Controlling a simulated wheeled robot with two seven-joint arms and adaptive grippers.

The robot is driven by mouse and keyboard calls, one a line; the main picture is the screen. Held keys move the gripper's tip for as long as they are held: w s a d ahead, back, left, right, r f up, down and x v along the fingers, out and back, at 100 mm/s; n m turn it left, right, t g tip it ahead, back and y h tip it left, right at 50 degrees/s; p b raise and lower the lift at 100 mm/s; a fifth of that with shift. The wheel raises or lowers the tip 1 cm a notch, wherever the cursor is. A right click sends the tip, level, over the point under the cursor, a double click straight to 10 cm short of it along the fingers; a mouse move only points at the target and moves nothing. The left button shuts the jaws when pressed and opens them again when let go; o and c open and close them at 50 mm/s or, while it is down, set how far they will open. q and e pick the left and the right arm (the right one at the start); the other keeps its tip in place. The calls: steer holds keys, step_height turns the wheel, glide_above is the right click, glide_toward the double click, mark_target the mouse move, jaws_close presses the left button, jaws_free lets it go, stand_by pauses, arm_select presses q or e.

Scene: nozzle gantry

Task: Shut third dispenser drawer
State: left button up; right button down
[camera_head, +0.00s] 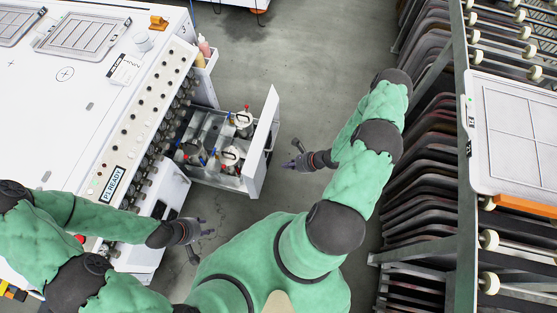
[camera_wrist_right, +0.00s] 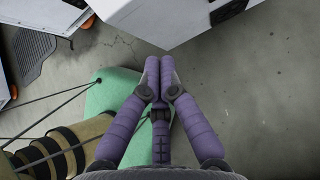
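An open dispenser drawer (camera_head: 262,150) sticks out to the right from the white machine in the head view. Its tall pale front panel faces right, and several canisters and bottles stand inside. I cannot tell its number in the row. My right gripper (camera_head: 291,155) is just right of that panel, outside the drawer, with a small gap in this view. My left gripper (camera_head: 198,242) is open and empty, below the drawer near the machine's lower corner.
The white machine (camera_head: 75,125) with a row of knobs and a "P1 READY" sign fills the left. A rack of dark curved panels (camera_head: 435,150) with rollers stands at the right. Grey floor (camera_head: 300,65) lies free between them, beyond the drawer.

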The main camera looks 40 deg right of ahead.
steer(key=b, duration=0.3)
glide_toward(259, 166)
step_height(259, 166, down, 3)
steer(key=w+a, duration=0.2)
steer(key=shift+w+a+f+b, duration=0.1)
steer(key=shift+w+a+b, duration=0.15)
steer(key=shift+a+b, duration=0.1)
arm_select(q)
step_height(259, 166, down, 4)
steer(key=shift+f, duration=0.1)
arm_select(e)
steer(key=shift+w+a, duration=0.15)
